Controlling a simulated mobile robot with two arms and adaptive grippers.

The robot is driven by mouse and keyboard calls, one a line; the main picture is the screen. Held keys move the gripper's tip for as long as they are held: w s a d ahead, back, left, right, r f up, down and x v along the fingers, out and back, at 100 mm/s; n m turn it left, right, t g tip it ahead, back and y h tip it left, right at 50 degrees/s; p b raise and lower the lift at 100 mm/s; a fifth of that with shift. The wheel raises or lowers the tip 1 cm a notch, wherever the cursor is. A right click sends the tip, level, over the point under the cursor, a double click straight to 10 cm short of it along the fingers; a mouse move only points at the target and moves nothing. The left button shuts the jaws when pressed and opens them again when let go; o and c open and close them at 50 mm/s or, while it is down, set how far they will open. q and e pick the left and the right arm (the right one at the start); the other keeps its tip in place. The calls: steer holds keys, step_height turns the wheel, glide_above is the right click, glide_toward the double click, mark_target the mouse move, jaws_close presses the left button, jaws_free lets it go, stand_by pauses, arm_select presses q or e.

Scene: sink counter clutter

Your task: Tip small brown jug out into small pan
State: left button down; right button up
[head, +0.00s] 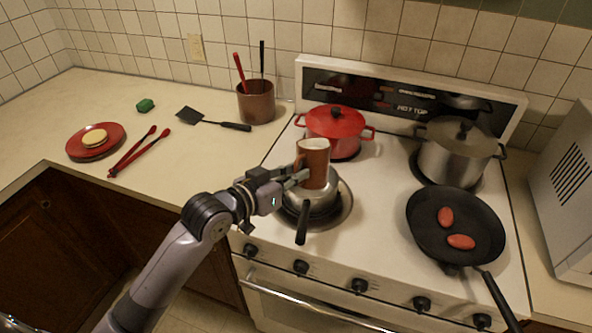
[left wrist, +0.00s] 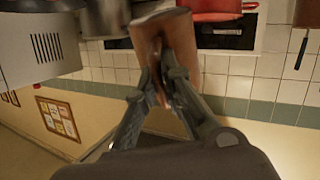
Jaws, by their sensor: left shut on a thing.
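The small brown jug (head: 314,163) is held upright, with a pale rim, above the small pan on the front left burner. My left gripper (head: 299,177) is shut on the jug's near left side. In the left wrist view the jug (left wrist: 163,36) sits between the two fingers (left wrist: 168,85). The small pan (head: 318,203) is silver with a dark handle pointing toward the front of the stove. The jug and gripper hide part of the pan's opening, and I cannot see what is in the jug. My right gripper is not in view.
A red lidded pot (head: 337,130) stands close behind the jug. A steel pot (head: 455,153) is at back right, and a black frying pan (head: 430,232) with two red pieces is at front right. A brown utensil crock (head: 257,103) stands on the left counter.

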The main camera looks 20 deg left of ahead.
mark_target(300, 147)
arm_select(q)
steer(key=shift+r+n+g+p, duration=0.3)
steer(key=shift+r+p, duration=0.35)
steer(key=shift+p, duration=0.4)
steer(key=shift+r+n+g+p, duration=0.4)
steer(key=shift+r+g+p, duration=0.35)
steer(key=shift+p, duration=1.1)
steer(key=shift+w+r+n+g+p, duration=0.15)
steer(key=shift+r+n+g+p, duration=0.3)
steer(key=shift+g+p, duration=0.75)
steer(key=shift+w+a+r+n+g+p, duration=0.1)
steer(key=shift+w+r+n+g+p, duration=0.25)
steer(key=shift+p, duration=0.95)
steer(key=shift+w+a+r+g+p, duration=0.1)
steer(key=shift+w+r+g+p, duration=0.25)
steer(key=shift+g+p, duration=0.35)
steer(key=shift+w+f+n+g, duration=0.2)
steer(key=shift+n+g, duration=0.1)
steer(key=shift+n, duration=0.1)
steer(key=shift+w+a+g, duration=0.15)
steer(key=shift+w+g, duration=0.25)
steer(key=shift+g, duration=0.2)
steer(key=shift+w+a+f+n+g+h, duration=0.2)
steer(key=shift+w+n+g, duration=0.2)
steer(key=shift+w+g, duration=0.25)
steer(key=shift+w+a+f+n+g+h, duration=0.1)
steer(key=shift+w+f+n+g+h, duration=0.1)
steer(key=shift+w+n+g, duration=0.35)
steer(key=shift+s+r, duration=0.1)
